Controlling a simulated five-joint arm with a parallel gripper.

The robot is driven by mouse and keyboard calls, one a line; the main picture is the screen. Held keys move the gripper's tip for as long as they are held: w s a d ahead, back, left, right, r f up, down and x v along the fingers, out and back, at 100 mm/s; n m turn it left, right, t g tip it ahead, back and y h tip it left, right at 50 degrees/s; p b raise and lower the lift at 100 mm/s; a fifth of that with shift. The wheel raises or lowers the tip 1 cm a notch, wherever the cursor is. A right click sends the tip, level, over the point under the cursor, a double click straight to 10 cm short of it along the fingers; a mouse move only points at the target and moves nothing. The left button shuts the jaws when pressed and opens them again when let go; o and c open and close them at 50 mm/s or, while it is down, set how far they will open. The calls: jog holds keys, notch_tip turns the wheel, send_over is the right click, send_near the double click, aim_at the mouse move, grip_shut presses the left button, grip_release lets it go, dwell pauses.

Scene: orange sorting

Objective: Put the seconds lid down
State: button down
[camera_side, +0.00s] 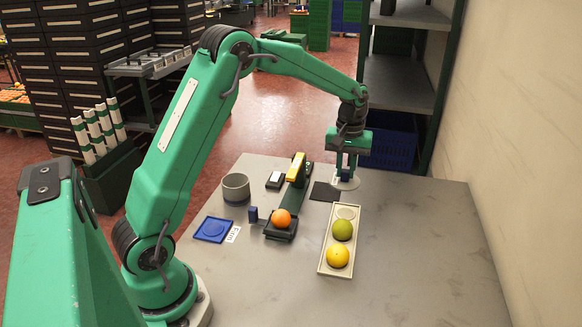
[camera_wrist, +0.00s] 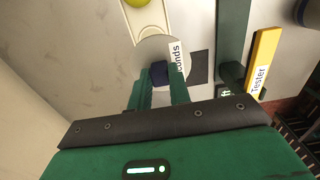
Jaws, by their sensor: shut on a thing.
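The seconds lid (camera_side: 345,184) is a pale grey disc with a dark blue knob, in the upper right part of the side view. In the wrist view the lid (camera_wrist: 152,50) shows its white label, partly reading "onds". My gripper (camera_side: 346,174) points down over the lid and is shut on its knob. In the wrist view my gripper (camera_wrist: 161,82) has its two green fingers on either side of the knob. I cannot tell whether the lid touches the table or hangs just above it.
A dark square mat (camera_side: 324,192) lies just left of the lid. A pale tray (camera_side: 326,262) holds a green and a yellow fruit. An orange sits on the tester (camera_side: 289,199). A grey pot (camera_side: 236,190) and blue square (camera_side: 213,230) are left. The table's right side is clear.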

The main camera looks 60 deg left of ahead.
jog(key=a+f, duration=0.2)
jog(key=a, duration=0.1)
jog(key=w+a+f, duration=0.1)
jog(key=a+f, duration=0.1)
jog(key=a, duration=0.1)
jog(key=w+a+f, duration=0.1)
jog(key=a+f, duration=0.1)
jog(key=a, duration=0.2)
jog(key=shift+f, duration=2.05)
jog(key=shift+f, duration=0.15)
jog(key=c, duration=1.3)
grip_release()
notch_tip(320, 180, up, 12)
jog(key=shift+r, duration=0.2)
